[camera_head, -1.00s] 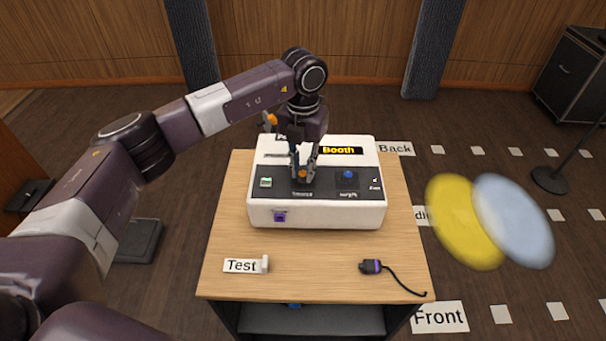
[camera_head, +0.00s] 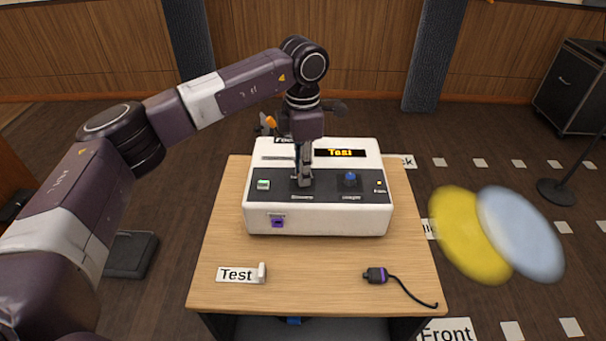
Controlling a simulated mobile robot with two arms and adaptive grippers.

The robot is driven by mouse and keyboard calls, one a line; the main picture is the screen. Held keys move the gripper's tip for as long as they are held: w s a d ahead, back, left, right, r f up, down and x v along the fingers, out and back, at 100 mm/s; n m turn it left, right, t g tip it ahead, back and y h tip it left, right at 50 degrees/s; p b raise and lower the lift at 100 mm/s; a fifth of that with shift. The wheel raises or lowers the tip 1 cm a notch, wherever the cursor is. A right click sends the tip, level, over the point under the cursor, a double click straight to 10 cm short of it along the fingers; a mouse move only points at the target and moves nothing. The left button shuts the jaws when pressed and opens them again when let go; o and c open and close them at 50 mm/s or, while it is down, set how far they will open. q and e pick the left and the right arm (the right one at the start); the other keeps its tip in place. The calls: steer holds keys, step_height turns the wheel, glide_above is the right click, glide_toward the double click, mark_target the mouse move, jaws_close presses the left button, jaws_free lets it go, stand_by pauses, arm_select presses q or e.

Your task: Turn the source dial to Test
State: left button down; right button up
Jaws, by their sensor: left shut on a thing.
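The white console (camera_head: 318,221) with a dark control panel stands on the wooden table. Its display (camera_head: 340,153) now reads what looks like "Test" in orange letters. My left gripper (camera_head: 303,181) points down at the panel and is shut on the source dial, which its fingers hide almost fully. A blue knob (camera_head: 351,179) sits to the right of the gripper, apart from it. My right gripper is not in view.
A "Test" card (camera_head: 237,275) with a small white piece lies at the table's front left. Yellow (camera_head: 465,235) and pale blue (camera_head: 520,235) blurred discs show at right. The table's front middle is clear.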

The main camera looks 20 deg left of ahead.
arm_select(q)
steer(key=shift+w+r+m+b, duration=0.1)
steer(key=shift+m+b, duration=0.3)
steer(key=shift+m, duration=1.1)
steer(key=shift+a, duration=0.1)
steer(key=c, duration=1.8)
jaws_free()
steer(key=shift+r, duration=0.25)
step_height(320, 180, up, 12)
steer(key=shift+f, duration=0.25)
